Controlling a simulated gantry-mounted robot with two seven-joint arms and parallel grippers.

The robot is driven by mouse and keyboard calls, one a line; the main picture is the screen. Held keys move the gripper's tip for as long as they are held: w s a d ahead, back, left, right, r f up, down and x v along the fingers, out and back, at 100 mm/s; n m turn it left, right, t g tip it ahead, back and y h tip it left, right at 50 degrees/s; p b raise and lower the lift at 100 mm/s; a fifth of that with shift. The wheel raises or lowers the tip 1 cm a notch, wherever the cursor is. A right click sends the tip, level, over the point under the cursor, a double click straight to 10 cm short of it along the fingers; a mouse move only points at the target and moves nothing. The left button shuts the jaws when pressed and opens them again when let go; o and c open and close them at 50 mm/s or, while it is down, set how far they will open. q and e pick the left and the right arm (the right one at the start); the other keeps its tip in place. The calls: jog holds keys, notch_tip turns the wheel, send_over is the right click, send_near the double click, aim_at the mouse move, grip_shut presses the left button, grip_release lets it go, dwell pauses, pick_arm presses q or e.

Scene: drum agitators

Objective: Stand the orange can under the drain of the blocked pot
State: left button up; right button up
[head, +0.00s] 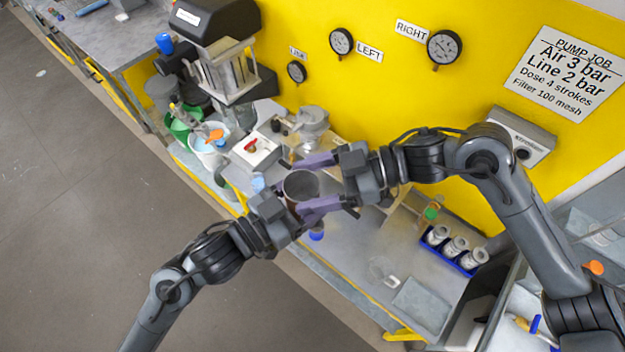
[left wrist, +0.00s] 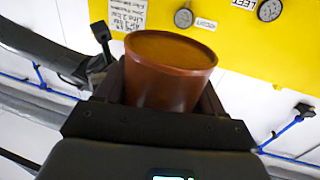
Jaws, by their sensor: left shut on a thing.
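The orange can (head: 293,206) shows in the head view as a brownish side below a grey round top. In the left wrist view the can (left wrist: 170,75) is rust-brown with an ochre top and stands between the fingers. My left gripper (head: 285,198) is shut on it. My right gripper (head: 322,182) comes in from the right with its purple fingers spread, one above and one below the can; whether they touch it is unclear. A metal pot (head: 311,122) stands behind on the bench. Its drain is not clear, and I cannot tell whether this pot is blocked.
A white box with a red handle (head: 258,150) stands left of the can. A white bucket (head: 208,150) and a framed machine (head: 222,68) are farther left. A blue rack of small cans (head: 455,252) sits at right. The bench front (head: 350,270) is mostly clear.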

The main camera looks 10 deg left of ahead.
jog(key=c, duration=0.5)
pick_arm(q)
jog(key=o, duration=0.6)
pick_arm(e)
jog(key=shift+c, duration=0.8)
pick_arm(q)
jog(key=o, duration=0.5)
jog(key=shift+f, duration=0.1)
